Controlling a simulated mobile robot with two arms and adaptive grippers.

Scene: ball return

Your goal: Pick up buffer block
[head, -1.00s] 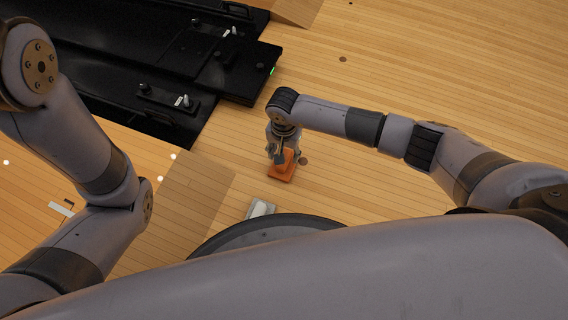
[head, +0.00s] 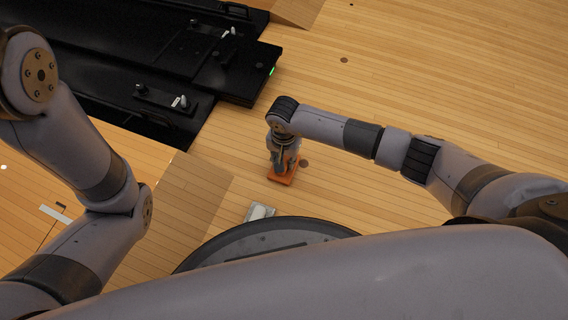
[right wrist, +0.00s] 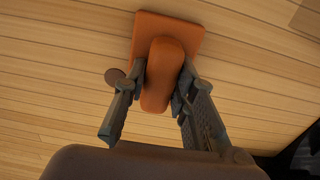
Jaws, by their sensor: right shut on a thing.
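The orange buffer block has a flat square base and a raised rounded grip. In the head view the block (head: 284,178) is on or just above the wooden floor, partly hidden by my right gripper (head: 281,162). In the right wrist view the block (right wrist: 169,32) is at the top centre, and my right gripper (right wrist: 158,92) is shut on its raised grip, one finger on each side. I cannot tell whether the base touches the floor. My left arm shows at the left of the head view, but its gripper is out of view.
Black machinery (head: 165,60) with a green light stands at the upper left. A small grey-white object (head: 260,211) lies on the floor near my base. A dark round spot (right wrist: 115,77) is beside the block. Open wooden floor (head: 430,80) stretches to the right.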

